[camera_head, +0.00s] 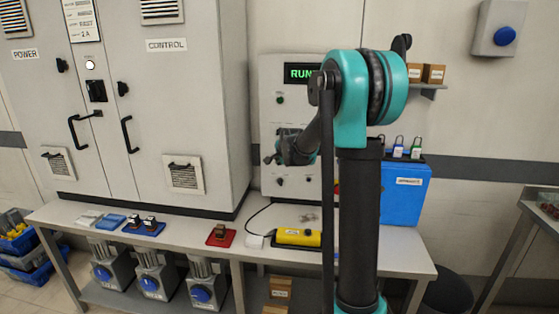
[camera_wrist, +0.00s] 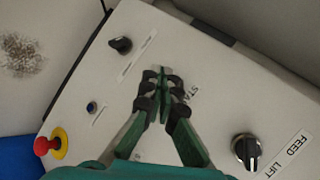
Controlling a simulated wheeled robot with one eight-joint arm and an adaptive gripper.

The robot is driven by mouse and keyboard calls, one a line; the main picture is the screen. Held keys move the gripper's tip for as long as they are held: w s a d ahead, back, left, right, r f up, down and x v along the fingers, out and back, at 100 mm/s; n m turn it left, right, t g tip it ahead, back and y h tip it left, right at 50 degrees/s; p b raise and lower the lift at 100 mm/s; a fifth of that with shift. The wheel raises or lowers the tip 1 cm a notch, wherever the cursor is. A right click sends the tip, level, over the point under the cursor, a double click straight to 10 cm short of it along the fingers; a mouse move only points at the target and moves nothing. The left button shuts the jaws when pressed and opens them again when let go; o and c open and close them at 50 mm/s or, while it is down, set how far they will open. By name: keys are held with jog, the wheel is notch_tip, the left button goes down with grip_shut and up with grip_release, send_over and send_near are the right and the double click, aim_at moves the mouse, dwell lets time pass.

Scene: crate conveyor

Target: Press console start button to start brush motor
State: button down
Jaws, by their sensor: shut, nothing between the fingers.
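The white console (camera_head: 273,112) stands at the back of the bench, and its green display (camera_head: 300,73) shows "RUN", partly hidden by my arm. My gripper (camera_head: 270,159) is in front of the console face. In the wrist view my gripper (camera_wrist: 163,78) is shut and empty, with its fingertips over the console face (camera_wrist: 205,75) beside a label reading "STA". The fingers cover the spot by that label, so the start button is hidden. I cannot tell whether the tips touch the panel.
The wrist view shows a black knob (camera_wrist: 121,45), a blue button (camera_wrist: 91,107), a red mushroom button (camera_wrist: 47,146) on yellow, and a FEED LIFT knob (camera_wrist: 246,150). A yellow device (camera_head: 298,237) and red tray (camera_head: 220,236) lie on the bench. A blue box (camera_head: 403,195) stands right.

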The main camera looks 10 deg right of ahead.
dwell(0.3)
jog(key=s, duration=0.1)
jog(key=s+a, duration=0.1)
jog(key=s, duration=0.2)
jog(key=shift+s+a, duration=0.25)
jog(key=shift+s, duration=0.15)
dwell(0.5)
jog(key=s+d+f+n+g, duration=0.1)
jog(key=s+f+n, duration=0.4)
jog(key=s, duration=0.8)
jog(key=s+d+f+n+g, duration=0.2)
jog(key=s+f+n, duration=0.2)
jog(key=s, duration=0.9)
jog(key=s+d+f+n+g, duration=0.1)
jog(key=s+f+n, duration=0.4)
jog(key=s, duration=0.8)
jog(key=shift+s+d+f+n+g+h, duration=0.2)
jog(key=shift+s+f+n+g+h, duration=0.15)
jog(key=shift+f+g, duration=0.4)
jog(key=shift+w+r, duration=0.1)
